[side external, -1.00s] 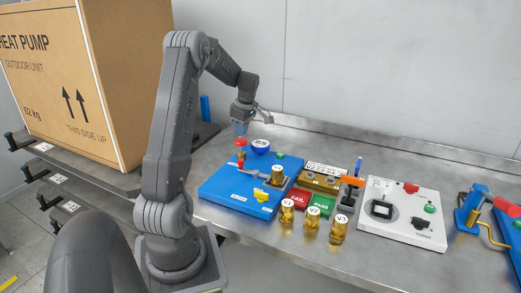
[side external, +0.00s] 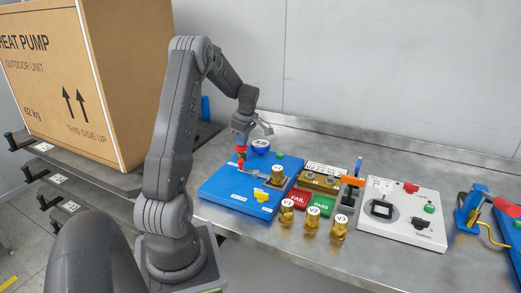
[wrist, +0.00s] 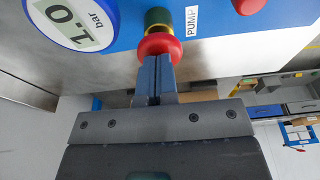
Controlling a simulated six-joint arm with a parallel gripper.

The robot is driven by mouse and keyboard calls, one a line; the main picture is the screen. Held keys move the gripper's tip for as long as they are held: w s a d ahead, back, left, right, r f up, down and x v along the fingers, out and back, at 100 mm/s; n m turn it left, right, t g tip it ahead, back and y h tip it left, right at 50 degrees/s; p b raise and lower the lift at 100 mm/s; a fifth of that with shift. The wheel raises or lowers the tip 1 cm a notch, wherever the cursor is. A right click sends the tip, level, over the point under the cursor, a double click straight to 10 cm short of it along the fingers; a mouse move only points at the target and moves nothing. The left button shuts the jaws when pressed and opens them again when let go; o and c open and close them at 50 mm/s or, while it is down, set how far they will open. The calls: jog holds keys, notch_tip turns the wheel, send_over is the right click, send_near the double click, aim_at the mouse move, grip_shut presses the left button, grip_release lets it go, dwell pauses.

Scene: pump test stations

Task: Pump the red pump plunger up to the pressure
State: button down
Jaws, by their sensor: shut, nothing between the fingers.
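The red pump plunger (side external: 241,151) stands at the back left of the blue test station (side external: 225,187). Its red knob (wrist: 160,45) shows in the wrist view, with a green and yellow part behind it. My gripper (side external: 241,143) points down above the plunger. Its fingers (wrist: 159,62) are shut with nothing between them, and their tips appear to press on the knob's top. The round blue gauge (side external: 260,146) stands beside the plunger. In the wrist view the gauge (wrist: 72,20) reads 1.0 bar. A PUMP label (wrist: 191,22) lies beside the knob.
Red FAIL (side external: 299,200) and green PASS (side external: 320,206) pads lie to the right. A white station (side external: 400,222) stands further right. A large carton (side external: 90,80) stands at left.

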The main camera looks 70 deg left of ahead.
jog(key=shift+f, duration=0.25)
jog(key=shift+r, duration=2.3)
notch_tip(320, 180, up, 5)
